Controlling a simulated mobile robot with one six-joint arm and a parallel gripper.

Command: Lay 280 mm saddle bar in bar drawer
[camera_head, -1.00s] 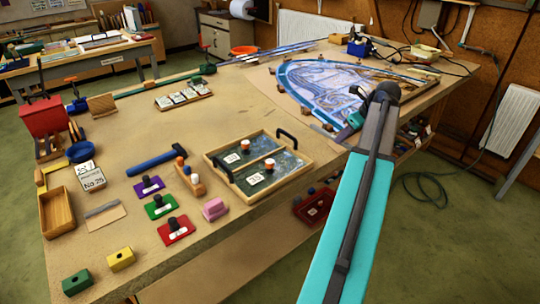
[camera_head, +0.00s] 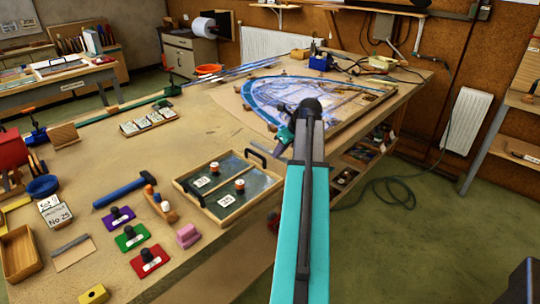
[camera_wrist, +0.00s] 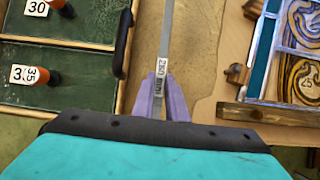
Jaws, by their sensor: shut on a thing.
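A grey saddle bar (camera_wrist: 166,35) with a white label reading 280 mm is held upright in the wrist picture. My gripper (camera_wrist: 161,97), with its lilac fingers, is shut on it near the label. The bar runs up out of the wrist view, over bare bench between a green-floored tray and the leaded panel. I cannot pick out the bar drawer in either view.
The wooden tray (camera_head: 191,207) with black handles lies left of my gripper. The leaded panel (camera_head: 318,98) lies beyond it. A hammer (camera_head: 124,190) and several coloured blocks lie further left. Shelves (camera_head: 525,103) stand at right, across clear green floor with a cable.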

